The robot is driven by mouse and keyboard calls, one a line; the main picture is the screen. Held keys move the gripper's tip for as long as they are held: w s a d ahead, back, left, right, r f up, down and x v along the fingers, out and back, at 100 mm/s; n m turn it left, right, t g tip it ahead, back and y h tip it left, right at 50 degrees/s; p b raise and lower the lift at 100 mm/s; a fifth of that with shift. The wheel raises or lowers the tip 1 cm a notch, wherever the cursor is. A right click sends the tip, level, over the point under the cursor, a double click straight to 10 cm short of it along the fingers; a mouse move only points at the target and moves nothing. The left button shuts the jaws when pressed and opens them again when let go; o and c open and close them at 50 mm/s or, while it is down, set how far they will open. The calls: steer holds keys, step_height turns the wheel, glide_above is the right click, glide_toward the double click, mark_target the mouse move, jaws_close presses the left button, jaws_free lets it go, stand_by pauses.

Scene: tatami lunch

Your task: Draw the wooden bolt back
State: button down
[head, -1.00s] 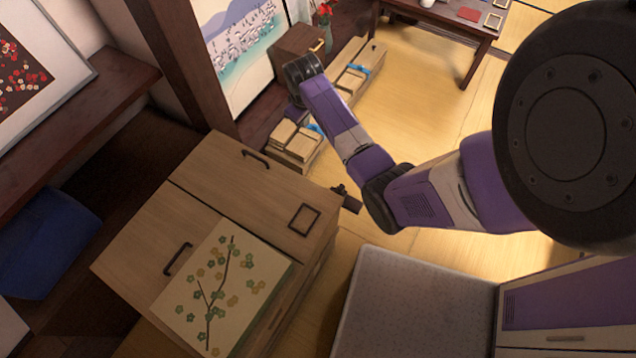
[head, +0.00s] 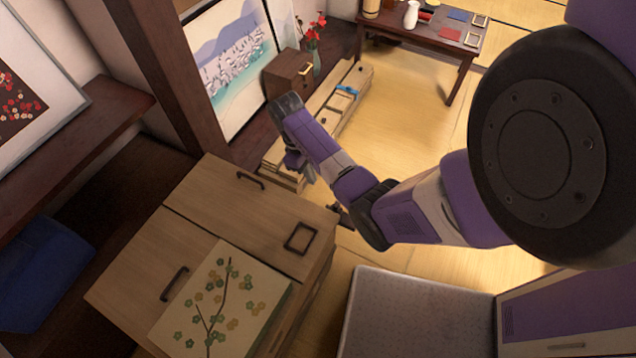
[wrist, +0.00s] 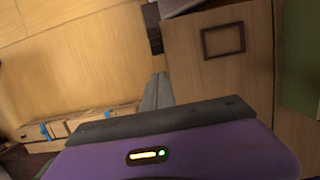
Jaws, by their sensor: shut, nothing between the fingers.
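A dark wooden piece (head: 341,214) sticks out at the right edge of the low wooden cabinet (head: 190,195), partly covered by my arm in the head view. It also shows in the wrist view (wrist: 152,27), beside the cabinet's edge. It may be the bolt, but I cannot tell for sure. My gripper (head: 308,176) hangs near the cabinet's far corner, small and partly hidden by my wrist. In the wrist view its grey fingers (wrist: 158,92) are together and empty, pointing toward the dark piece, with an apparent gap between.
Long wooden boxes with blue ties (head: 345,92) lie on the floor beyond my gripper. A small brown chest (head: 290,75) and a low table (head: 425,35) stand farther back. A flower-patterned panel (head: 225,300) lies on the cabinet. Open tatami (head: 405,135) lies to the right.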

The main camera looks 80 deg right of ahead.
mark_target(341, 211)
steer(key=s+f, duration=0.1)
steer(key=f, duration=0.1)
steer(key=s+f, duration=0.2)
steer(key=f, duration=0.1)
steer(key=s+a+f, duration=0.1)
steer(key=s+f, duration=0.1)
steer(key=f, duration=0.1)
steer(key=shift+a+f, duration=0.1)
steer(key=shift+s+a+f+p, duration=0.1)
steer(key=shift+s+p, duration=0.25)
steer(key=shift+s, duration=0.15)
steer(key=shift+s+a+r+p, duration=0.2)
steer(key=shift+s+p, duration=0.1)
steer(key=shift+p, duration=0.25)
steer(key=s+p, duration=0.1)
steer(key=s, duration=0.1)
steer(key=s+a+p, duration=0.1)
steer(key=s+p, duration=0.1)
steer(key=shift+s+f+p, duration=0.2)
steer(key=shift+s+p, duration=0.1)
steer(key=shift+s, duration=0.2)
